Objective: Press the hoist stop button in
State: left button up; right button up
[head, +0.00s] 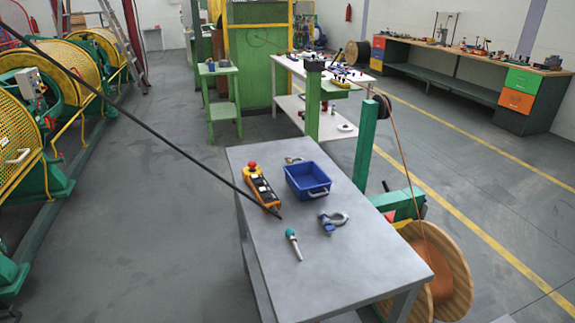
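A yellow hoist pendant (262,188) lies on the grey table (345,255), near its left edge. A red mushroom-shaped button (253,166) stands up at its far end, and dark buttons run along its face. Whether the red button is pressed in cannot be told at this size. A black cable (150,125) slants down from the upper left to the pendant's near end. Neither of my grippers is in view, and nothing touches the red button.
A blue bin (306,181), a shackle-like metal piece (333,221) and a teal-handled tool (293,243) share the table. A wooden cable reel (447,265) stands at its right. Yellow-guarded machines (50,70) line the left. The floor (150,230) left of the table is clear.

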aim_at(253, 164)
jog(key=i+j+z, duration=0.15)
jog(key=z, duration=0.3)
jog(key=i+j+z, duration=0.15)
jog(key=j+z, duration=0.5)
jog(key=z, duration=0.25)
jog(key=i, duration=0.05)
